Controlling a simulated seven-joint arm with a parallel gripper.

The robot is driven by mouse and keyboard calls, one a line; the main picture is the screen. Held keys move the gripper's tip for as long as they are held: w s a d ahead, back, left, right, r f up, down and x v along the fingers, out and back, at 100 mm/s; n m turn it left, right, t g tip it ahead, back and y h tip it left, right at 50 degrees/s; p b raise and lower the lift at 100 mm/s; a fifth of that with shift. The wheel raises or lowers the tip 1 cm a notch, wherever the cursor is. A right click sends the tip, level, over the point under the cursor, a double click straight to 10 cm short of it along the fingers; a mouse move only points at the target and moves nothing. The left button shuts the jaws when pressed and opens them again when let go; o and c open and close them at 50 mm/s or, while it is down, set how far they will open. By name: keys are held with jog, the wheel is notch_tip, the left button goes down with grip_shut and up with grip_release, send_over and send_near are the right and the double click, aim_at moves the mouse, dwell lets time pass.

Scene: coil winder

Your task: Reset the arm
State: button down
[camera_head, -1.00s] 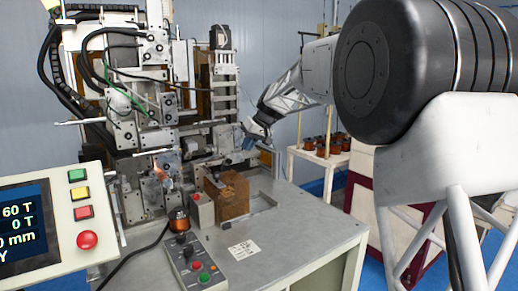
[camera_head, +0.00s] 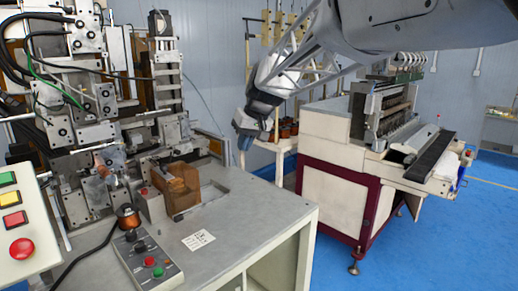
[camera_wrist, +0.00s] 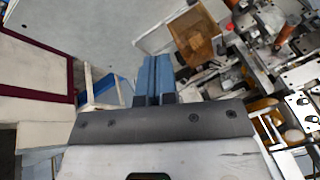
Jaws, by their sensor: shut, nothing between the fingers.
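My gripper (camera_head: 243,141) hangs in the air beyond the right back edge of the winder's table (camera_head: 250,215), pointing down. Its blue fingers (camera_wrist: 154,78) are together with nothing between them in the wrist view. The coil winder (camera_head: 85,110) stands on the left of the table, apart from my gripper. A wooden box (camera_head: 182,190) sits on the table; it also shows in the wrist view (camera_wrist: 185,38).
A control box with buttons (camera_head: 146,258) and a copper coil (camera_head: 128,217) are on the table. A white and maroon machine (camera_head: 345,165) stands at right. A small rack with coils (camera_head: 287,130) is behind my gripper. Blue floor (camera_head: 440,225) is open at right.

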jog(key=s+d+f+m+h, duration=0.1)
jog(key=s+d+f, duration=0.1)
jog(key=s+d, duration=0.65)
jog(key=s+d+f+m+h, duration=0.15)
jog(key=s+d, duration=0.35)
jog(key=s, duration=0.6)
jog(key=s+d+f+m, duration=0.1)
jog(key=s+d+f, duration=0.2)
jog(key=s, duration=0.4)
jog(key=s+d+f+m+h, duration=0.1)
jog(key=s+d+f, duration=0.2)
jog(key=s, duration=0.3)
jog(key=s+d+f+m+t, duration=0.1)
jog(key=s+d+f, duration=0.2)
jog(key=s+f, duration=0.2)
jog(key=s, duration=0.2)
jog(key=shift+s+f+h, duration=0.2)
jog(key=shift+s+h, duration=0.1)
jog(key=shift+h, duration=0.05)
